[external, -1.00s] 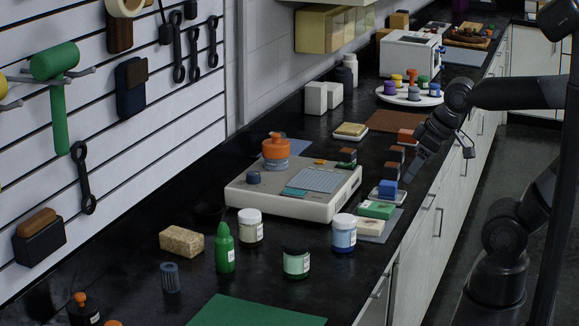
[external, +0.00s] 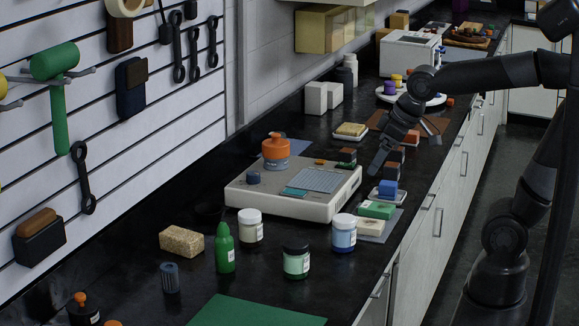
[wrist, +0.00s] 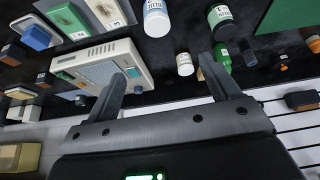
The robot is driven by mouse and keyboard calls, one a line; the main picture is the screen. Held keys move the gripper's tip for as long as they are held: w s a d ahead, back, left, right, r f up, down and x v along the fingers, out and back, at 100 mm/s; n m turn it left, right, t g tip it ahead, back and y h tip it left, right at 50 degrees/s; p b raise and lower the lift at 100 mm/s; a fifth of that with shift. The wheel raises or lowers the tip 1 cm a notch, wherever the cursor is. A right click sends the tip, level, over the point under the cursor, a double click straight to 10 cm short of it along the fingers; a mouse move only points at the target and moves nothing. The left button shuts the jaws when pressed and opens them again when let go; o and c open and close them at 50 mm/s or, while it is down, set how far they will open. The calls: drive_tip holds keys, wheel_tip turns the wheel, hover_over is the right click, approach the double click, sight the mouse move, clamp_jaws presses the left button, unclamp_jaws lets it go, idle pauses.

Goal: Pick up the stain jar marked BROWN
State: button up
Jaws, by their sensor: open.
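Several jars stand on the black counter, and I cannot read BROWN on any label. They are a pale jar with a white lid (external: 251,228), a blue-and-white jar (external: 343,236) and a green jar with a black lid (external: 297,262). In the wrist view the blue-and-white jar (wrist: 157,20), the black-lidded jar (wrist: 224,28) and the small pale jar (wrist: 185,66) show beyond my fingers. My gripper (external: 407,152) is open and empty above the right side of the counter, behind the jars. Its two fingers (wrist: 163,76) frame the lower part of the wrist view.
A beige device (external: 325,200) with an orange-topped pot (external: 276,152) stands left of my gripper. A green bottle (external: 225,252), a sponge (external: 181,241) and a green mat (external: 255,312) are near the jars. Small blocks (external: 388,188) and a tray lie below my gripper.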

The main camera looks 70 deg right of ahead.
drive_tip(key=w+a+f, duration=0.2)
drive_tip(key=w+f, duration=0.1)
drive_tip(key=w, duration=1.1)
drive_tip(key=n+g, duration=0.1)
drive_tip(key=n, duration=0.1)
hover_over(251, 213)
drive_tip(key=s, duration=0.3)
wheel_tip(251, 213, down, 8)
drive_tip(key=shift+y, duration=0.4)
drive_tip(key=x, duration=0.5)
drive_tip(key=shift+w+d+f, duration=0.1)
drive_tip(key=shift+w+f, duration=0.15)
drive_tip(key=shift+f, duration=0.05)
drive_tip(key=x, duration=0.5)
drive_tip(key=shift+d+f, duration=0.2)
drive_tip(key=shift+c, duration=0.5)
drive_tip(key=c, duration=1.1)
drive_tip(key=shift+r, duration=0.1)
drive_tip(key=shift+r, duration=0.1)
